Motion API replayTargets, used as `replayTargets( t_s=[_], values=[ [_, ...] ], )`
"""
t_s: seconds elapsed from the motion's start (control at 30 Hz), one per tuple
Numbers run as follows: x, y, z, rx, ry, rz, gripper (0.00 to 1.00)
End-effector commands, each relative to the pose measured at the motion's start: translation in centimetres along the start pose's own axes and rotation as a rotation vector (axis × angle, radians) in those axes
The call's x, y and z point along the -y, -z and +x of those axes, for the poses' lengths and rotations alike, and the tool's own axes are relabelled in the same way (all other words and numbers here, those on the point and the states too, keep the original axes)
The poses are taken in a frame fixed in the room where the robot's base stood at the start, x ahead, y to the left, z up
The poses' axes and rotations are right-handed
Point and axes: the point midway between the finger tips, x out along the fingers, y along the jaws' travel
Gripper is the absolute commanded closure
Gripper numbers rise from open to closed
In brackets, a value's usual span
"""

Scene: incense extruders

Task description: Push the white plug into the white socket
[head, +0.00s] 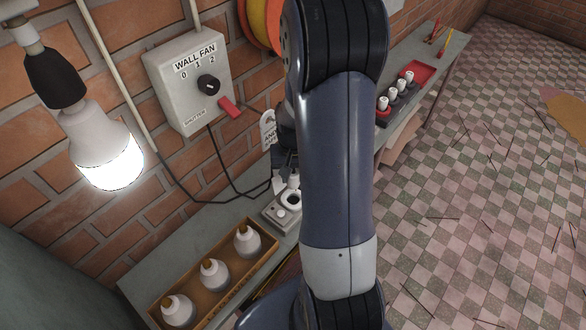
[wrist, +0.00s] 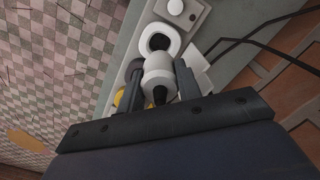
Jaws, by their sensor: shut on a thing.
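The white plug (wrist: 158,76) is a short white cylinder with a dark cord end. It sits between the two dark fingers of my gripper (wrist: 160,70), which is shut on it. The white socket (wrist: 172,45) is a white ring around a dark hole, just above the plug in the wrist view. The hole shows open, and the plug overlaps only the ring's near edge in the picture; I cannot tell whether they touch. In the head view my gripper (head: 284,160) is partly hidden behind my arm, over the grey socket unit (head: 270,215).
A white round knob (wrist: 175,7) is beside the socket. Purple (wrist: 135,67) and yellow (wrist: 118,97) parts lie on its other side. The wall fan switch box (head: 188,85), a lit bulb (head: 112,165) and black cables (head: 222,160) are near the wall.

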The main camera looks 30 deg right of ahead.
Motion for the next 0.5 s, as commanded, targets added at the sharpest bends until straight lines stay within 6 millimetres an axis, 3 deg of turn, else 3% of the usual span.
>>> replayTargets(
  t_s=[0.5],
  values=[
    [0.0,0.0,4.5,0.001,0.0,0.0,0.9]
  ],
)
